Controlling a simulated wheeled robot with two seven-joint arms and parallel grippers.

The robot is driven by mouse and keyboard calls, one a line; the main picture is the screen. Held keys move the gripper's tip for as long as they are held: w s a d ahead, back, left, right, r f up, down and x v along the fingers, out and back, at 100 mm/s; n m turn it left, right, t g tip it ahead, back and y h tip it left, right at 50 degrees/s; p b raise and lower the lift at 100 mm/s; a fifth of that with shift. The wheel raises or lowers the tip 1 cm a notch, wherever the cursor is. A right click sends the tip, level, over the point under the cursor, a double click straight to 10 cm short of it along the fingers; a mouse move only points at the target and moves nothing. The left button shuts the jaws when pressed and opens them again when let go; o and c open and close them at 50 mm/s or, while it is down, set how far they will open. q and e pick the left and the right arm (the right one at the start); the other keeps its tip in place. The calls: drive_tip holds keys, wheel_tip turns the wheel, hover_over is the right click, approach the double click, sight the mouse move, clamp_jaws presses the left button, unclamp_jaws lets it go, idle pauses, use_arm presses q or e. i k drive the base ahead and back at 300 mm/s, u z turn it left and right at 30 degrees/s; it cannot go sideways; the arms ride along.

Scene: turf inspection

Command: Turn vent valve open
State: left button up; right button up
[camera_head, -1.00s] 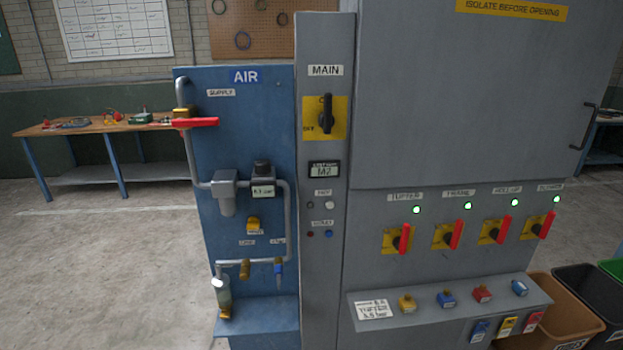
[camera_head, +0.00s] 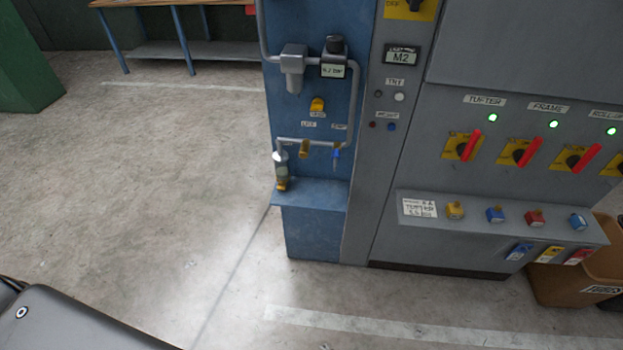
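The blue air panel (camera_head: 310,228) stands left of the grey cabinet. A small yellow fitting (camera_head: 317,104) sits at mid-height on it, with a label below too small to read surely. Lower down, a pipe carries a small yellow-brown valve (camera_head: 304,149) and a valve with a blue handle (camera_head: 336,153) pointing down. Their labels are too blurred to tell which is the vent valve. A clear bottle-like part (camera_head: 281,170) hangs at the pipe's left end. Neither of my grippers is in view.
The grey cabinet (camera_head: 480,180) has several red-handled switches with lit green lamps. Below them a ledge (camera_head: 470,228) holds coloured padlock-like items. A brown bin (camera_head: 570,275) stands at the right. Open concrete floor lies in front and left. A workbench (camera_head: 160,50) stands behind.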

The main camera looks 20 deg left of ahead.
sight(317, 104)
drive_tip(key=k, duration=1.25)
drive_tip(key=z, duration=0.8)
drive_tip(key=i, duration=1.45)
drive_tip(key=u, duration=0.45)
